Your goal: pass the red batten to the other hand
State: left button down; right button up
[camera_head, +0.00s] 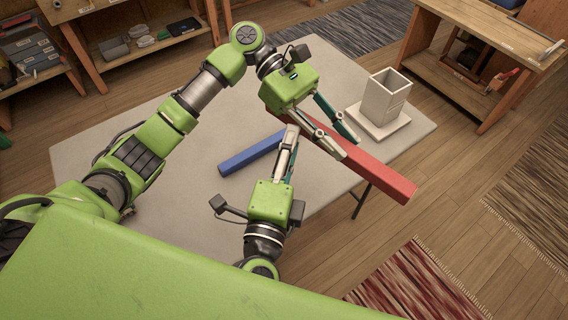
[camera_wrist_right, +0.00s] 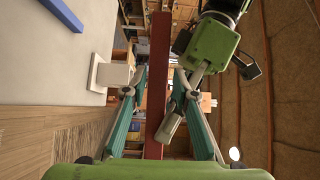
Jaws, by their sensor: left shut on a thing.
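The red batten (camera_head: 375,175) is held above the table, its near end pointing to the lower right in the head view. My left gripper (camera_head: 338,139) is shut on it near its middle. My right gripper (camera_head: 291,132) comes up from below toward the batten's other end. In the right wrist view the red batten (camera_wrist_right: 160,60) runs lengthwise between the right fingers (camera_wrist_right: 160,75), with a gap on each side, so that gripper is open. I cannot tell how deep the batten sits between them. My left gripper (camera_wrist_right: 170,118) also shows there, its finger partly covering the batten.
A blue batten (camera_head: 250,153) lies on the grey table (camera_head: 205,112). A white square holder (camera_head: 386,97) on a flat base stands at the table's right side, close to the left gripper. A wooden workbench (camera_head: 490,35) stands beyond. The table's right edge lies under the red batten.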

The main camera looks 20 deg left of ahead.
jog(key=shift+w+a, duration=0.15)
jog(key=shift+w, duration=1.95)
jog(key=shift+c, duration=0.2)
grip_shut()
pick_arm(q)
jog(key=c, duration=1.7)
grip_release()
